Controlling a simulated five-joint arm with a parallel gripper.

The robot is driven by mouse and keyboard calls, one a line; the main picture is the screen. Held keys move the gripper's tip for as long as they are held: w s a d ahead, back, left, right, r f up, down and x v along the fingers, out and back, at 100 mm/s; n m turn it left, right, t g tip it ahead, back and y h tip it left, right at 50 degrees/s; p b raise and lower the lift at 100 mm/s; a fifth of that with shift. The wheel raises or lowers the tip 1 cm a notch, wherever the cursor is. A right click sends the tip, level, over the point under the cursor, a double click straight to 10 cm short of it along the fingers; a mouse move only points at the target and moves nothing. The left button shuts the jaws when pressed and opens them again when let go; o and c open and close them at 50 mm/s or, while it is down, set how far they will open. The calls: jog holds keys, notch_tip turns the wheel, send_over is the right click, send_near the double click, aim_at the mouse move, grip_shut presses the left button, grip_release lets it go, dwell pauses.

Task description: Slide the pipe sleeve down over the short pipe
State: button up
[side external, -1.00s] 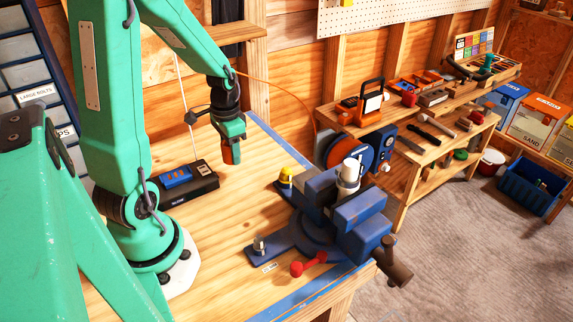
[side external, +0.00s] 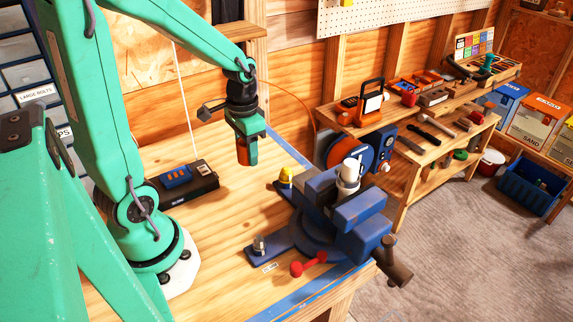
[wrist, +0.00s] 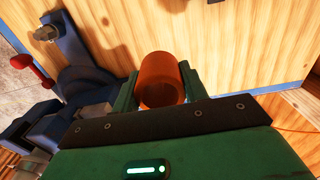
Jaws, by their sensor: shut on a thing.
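The pipe sleeve (side external: 244,156) is an orange open-ended tube. My gripper (side external: 248,147) is shut on it and holds it roughly upright in the air above the bench, left of the vise. In the wrist view the sleeve (wrist: 161,85) sits between both green fingers, its open end showing. The short pipe (side external: 350,170) is white and stands upright in the jaws of the blue vise (side external: 358,212). The sleeve is clear of the pipe, off to its left. In the wrist view the vise (wrist: 80,85) is at the left; I cannot make out the pipe clearly there.
A red double-ended item (side external: 308,264) lies beside the vise base. A yellow-topped piece (side external: 286,177) and a bolt (side external: 260,245) stand on its base. Bare bench wood (side external: 222,225) lies left of the vise.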

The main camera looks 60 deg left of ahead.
dwell(0.4)
notch_tip(320, 180, up, 20)
jog(key=m, duration=0.7)
send_over(351, 163)
jog(key=shift+f, duration=0.2)
jog(key=shift+f, duration=0.15)
jog(key=shift+f, duration=2.8)
jog(key=shift+f, duration=2.35)
